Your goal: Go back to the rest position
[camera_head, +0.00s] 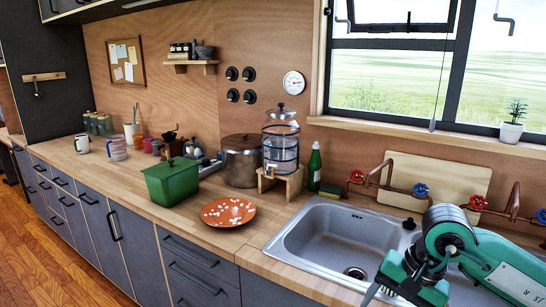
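My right arm, teal and white, comes in from the lower right in front of the sink. Its gripper (385,287) is at the bottom edge, over the sink's front side. Its fingers are mostly cut off or hidden, so I cannot tell whether it is open or shut. My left gripper and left arm are not in view.
A wooden counter (275,231) runs along the wall with a steel sink (300,245). An orange spotted plate (228,222) lies near the front edge, beside a green lidded pot (172,184). A brown pot (240,165), a glass dispenser (281,150) and a green bottle (314,168) stand behind.

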